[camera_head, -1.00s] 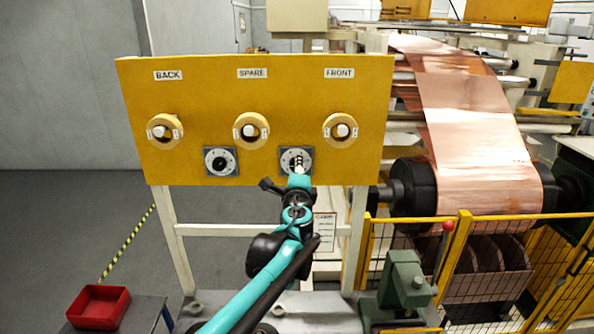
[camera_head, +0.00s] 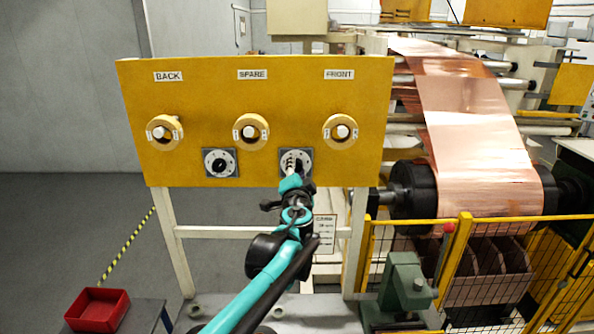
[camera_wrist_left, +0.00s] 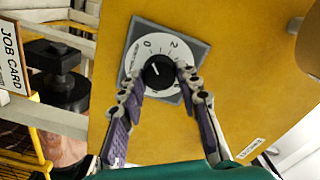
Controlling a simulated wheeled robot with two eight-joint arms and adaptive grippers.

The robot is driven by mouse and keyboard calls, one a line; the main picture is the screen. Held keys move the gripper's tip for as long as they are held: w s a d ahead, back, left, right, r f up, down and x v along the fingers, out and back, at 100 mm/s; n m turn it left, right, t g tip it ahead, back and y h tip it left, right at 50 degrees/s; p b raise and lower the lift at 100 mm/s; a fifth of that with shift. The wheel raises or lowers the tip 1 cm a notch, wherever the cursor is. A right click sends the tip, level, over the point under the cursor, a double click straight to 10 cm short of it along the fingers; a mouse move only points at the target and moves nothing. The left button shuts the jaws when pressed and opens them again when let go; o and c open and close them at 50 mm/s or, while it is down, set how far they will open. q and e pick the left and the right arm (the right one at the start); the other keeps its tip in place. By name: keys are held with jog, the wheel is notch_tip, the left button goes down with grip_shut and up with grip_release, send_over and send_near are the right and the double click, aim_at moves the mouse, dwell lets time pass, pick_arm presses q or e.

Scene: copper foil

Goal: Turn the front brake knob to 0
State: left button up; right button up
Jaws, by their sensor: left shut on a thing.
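The front brake knob (camera_wrist_left: 159,72) is a small black knob on a white numbered dial with a grey square plate (camera_wrist_left: 197,45). In the left wrist view the 0 is at the dial's upper left and the 2 at upper right; a pale mark on the knob points up and left, roughly toward the 0. In the head view its dial (camera_head: 306,162) is the right-hand one, low on the yellow panel (camera_head: 290,100). My left gripper (camera_head: 294,165) is shut on the knob, one purple-padded finger on each side. My right gripper is out of view.
A second dial (camera_head: 220,163) sits to the left. Three round yellow selector switches (camera_head: 341,132) labelled BACK, SPARE and FRONT stand above. A copper foil roll (camera_head: 490,185) and yellow fence (camera_head: 455,255) are at the right. A red tray (camera_head: 97,312) is at lower left.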

pick_arm(q)
jog(key=shift+f+n, duration=0.1)
jog(key=shift+n, duration=0.2)
jog(key=o, duration=1.2)
jog(key=shift+c, duration=0.2)
jog(key=s, duration=1.2)
